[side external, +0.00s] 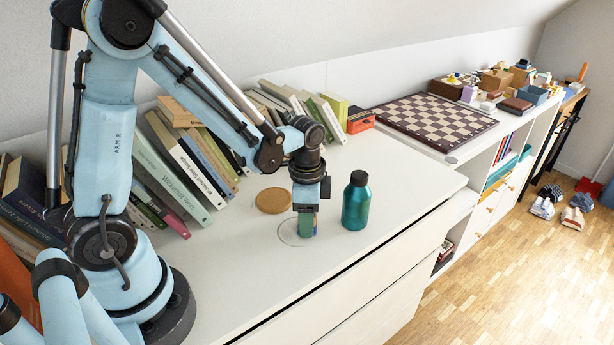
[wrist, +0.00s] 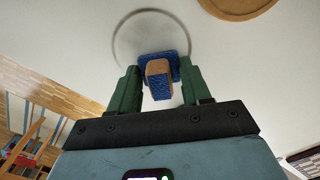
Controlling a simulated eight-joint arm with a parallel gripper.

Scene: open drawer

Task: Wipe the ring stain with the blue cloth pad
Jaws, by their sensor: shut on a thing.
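My gripper (side external: 306,224) points down at the white dresser top (side external: 240,280). In the wrist view its two green fingers (wrist: 158,90) are shut on the tan block grip of the blue cloth pad (wrist: 158,100). The ring stain (side external: 287,239) is a thin grey circle on the dresser top. It also shows in the wrist view (wrist: 116,32), with the pad over its near part. The pad is at or just above the surface; I cannot tell if it touches. In the side view the fingers mostly hide the pad.
A teal bottle (side external: 356,202) stands close to the right of my gripper. A round cork coaster (side external: 273,201) lies just behind to the left. Leaning books (side external: 180,170) line the back. A chessboard (side external: 432,122) is on the far right. The dresser's front is clear.

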